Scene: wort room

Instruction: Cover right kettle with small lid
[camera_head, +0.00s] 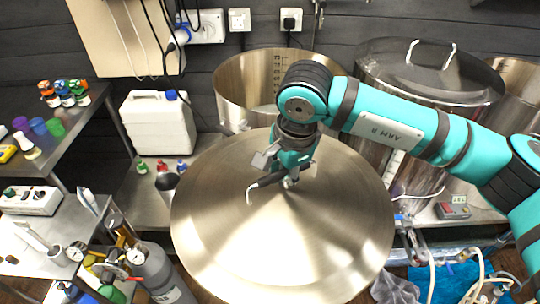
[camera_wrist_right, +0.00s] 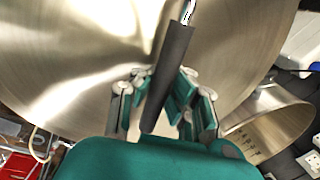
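A large round steel lid (camera_head: 330,240) hangs in the middle of the head view, in front of the kettles. My right gripper (camera_head: 288,172) is at its centre. In the right wrist view, the fingers (camera_wrist_right: 165,105) are closed around the lid's dark bar handle (camera_wrist_right: 172,70). An open steel kettle (camera_head: 240,88) with scale marks stands behind, left of my arm; its rim also shows in the wrist view (camera_wrist_right: 270,118). Another kettle to its right carries a lid (camera_head: 425,72) with a metal loop handle. My arm and the held lid hide part of both. My left gripper is not in view.
A steel pot (camera_head: 518,72) is cut off at the right edge. A white canister (camera_head: 158,122) stands left of the open kettle. A gas cylinder (camera_head: 160,275) and side tables with bottles are at left. Hoses and a blue cloth (camera_head: 450,283) lie at lower right.

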